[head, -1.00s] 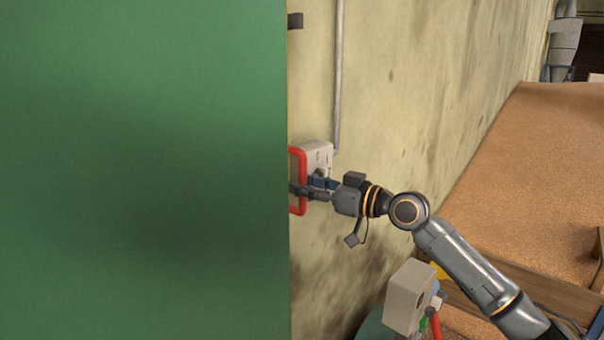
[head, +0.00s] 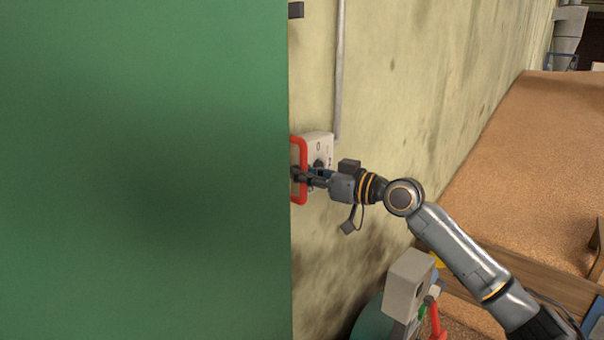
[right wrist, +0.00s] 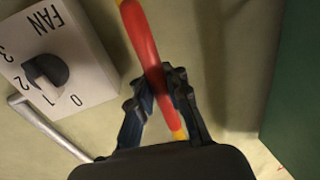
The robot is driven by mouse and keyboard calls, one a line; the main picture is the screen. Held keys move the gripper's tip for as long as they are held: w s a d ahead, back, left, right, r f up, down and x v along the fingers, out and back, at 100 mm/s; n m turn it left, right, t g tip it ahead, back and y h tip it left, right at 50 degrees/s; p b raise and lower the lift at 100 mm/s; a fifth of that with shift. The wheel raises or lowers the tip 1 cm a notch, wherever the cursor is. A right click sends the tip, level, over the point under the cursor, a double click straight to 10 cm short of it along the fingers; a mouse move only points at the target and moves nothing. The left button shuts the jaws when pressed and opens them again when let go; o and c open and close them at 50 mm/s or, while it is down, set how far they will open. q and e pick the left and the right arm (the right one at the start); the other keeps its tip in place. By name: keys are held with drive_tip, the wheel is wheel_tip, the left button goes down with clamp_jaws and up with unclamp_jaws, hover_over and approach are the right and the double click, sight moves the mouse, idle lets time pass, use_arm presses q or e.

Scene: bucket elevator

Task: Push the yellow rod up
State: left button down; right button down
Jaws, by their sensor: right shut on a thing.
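A red handle (head: 296,142) stands at the right edge of the green panel, in front of the wall. In the right wrist view it is a slanting red bar (right wrist: 139,38) with yellow showing at its upper end and below the fingers (right wrist: 180,134). My right gripper (head: 299,175) reaches in from the right. In the right wrist view its two fingers (right wrist: 164,82) are closed around the red part. The rest of the yellow rod is hidden behind the green panel in the head view. My left gripper is not in view.
A white FAN switch box (right wrist: 82,38) with a dial (right wrist: 47,76) is on the wall close beside my right gripper. The large green panel (head: 145,170) blocks the left half. A grey pipe (head: 339,70) runs up the wall. A grey box (head: 408,285) stands lower right.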

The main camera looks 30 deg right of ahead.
wheel_tip(320, 180, up, 12)
drive_tip(key=p, duration=0.5)
drive_tip(key=shift+d+r, duration=0.1)
drive_tip(key=shift+r, duration=0.15)
drive_tip(key=c, duration=1.5)
unclamp_jaws()
drive_tip(key=shift+o, duration=0.9)
drive_tip(key=shift+s+d, duration=0.25)
drive_tip(key=shift+s, duration=0.15)
drive_tip(key=shift+w+a+f, duration=0.1)
drive_tip(key=shift+f, duration=0.1)
drive_tip(key=v, duration=1.2)
